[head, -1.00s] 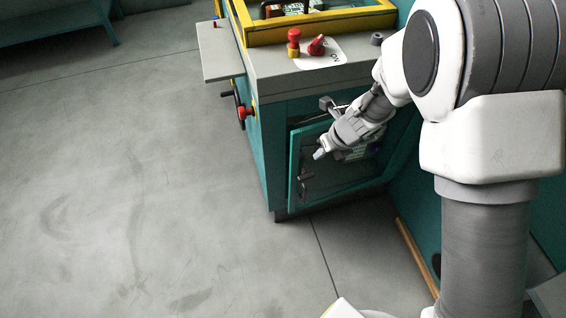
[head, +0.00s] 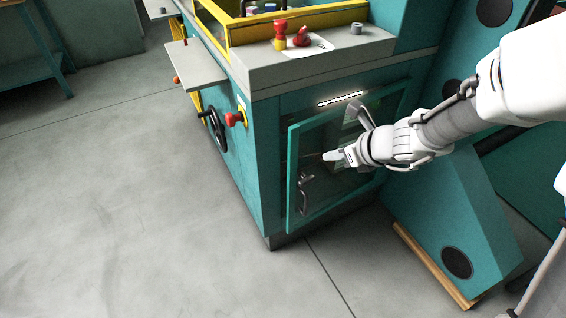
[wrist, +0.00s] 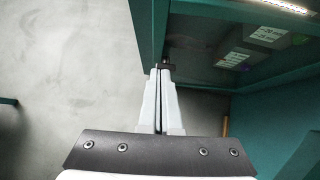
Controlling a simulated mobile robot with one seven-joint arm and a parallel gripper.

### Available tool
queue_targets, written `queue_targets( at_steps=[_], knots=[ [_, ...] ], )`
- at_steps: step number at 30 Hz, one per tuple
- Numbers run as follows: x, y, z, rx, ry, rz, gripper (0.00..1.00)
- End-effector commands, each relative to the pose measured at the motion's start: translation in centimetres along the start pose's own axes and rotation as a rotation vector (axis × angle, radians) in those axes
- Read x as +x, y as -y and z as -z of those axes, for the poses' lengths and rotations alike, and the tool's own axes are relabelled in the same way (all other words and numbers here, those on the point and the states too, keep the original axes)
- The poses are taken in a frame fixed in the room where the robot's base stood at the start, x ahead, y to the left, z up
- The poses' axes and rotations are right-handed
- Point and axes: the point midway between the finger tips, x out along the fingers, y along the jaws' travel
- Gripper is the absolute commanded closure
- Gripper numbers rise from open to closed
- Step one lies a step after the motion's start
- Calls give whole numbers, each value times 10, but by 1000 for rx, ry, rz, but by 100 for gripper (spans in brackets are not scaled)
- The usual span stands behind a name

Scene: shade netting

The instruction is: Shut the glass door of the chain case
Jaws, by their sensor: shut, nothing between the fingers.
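The chain case is built into the front of a teal cabinet (head: 262,150). Its glass door has a teal frame (head: 291,180) and a dark handle (head: 304,192) near its left edge. The door stands ajar, its left edge out from the cabinet front. My gripper (head: 329,156) is shut and empty, in front of the glass, above and right of the handle. In the wrist view my shut fingers (wrist: 161,72) point toward a teal upright (wrist: 149,30), with a small dark part at their tips. I cannot tell whether they touch it.
A lit strip (head: 341,99) shows at the top of the case, and labelled boxes (wrist: 262,38) sit inside. A grey side shelf (head: 192,66), black handwheel (head: 214,130) and red knob (head: 235,119) stick out at left. The floor (head: 120,220) at left is clear.

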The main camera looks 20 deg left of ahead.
Motion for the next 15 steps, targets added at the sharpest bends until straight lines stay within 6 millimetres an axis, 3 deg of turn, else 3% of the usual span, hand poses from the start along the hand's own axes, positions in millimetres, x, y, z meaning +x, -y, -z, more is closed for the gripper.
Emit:
queue_targets(
  at_steps=[4,8,15],
  knots=[
    [-2,6,5,0,14,18,100],
    [8,7,6,1,15,19,100],
    [56,7,8,0,13,16,100]
  ],
)
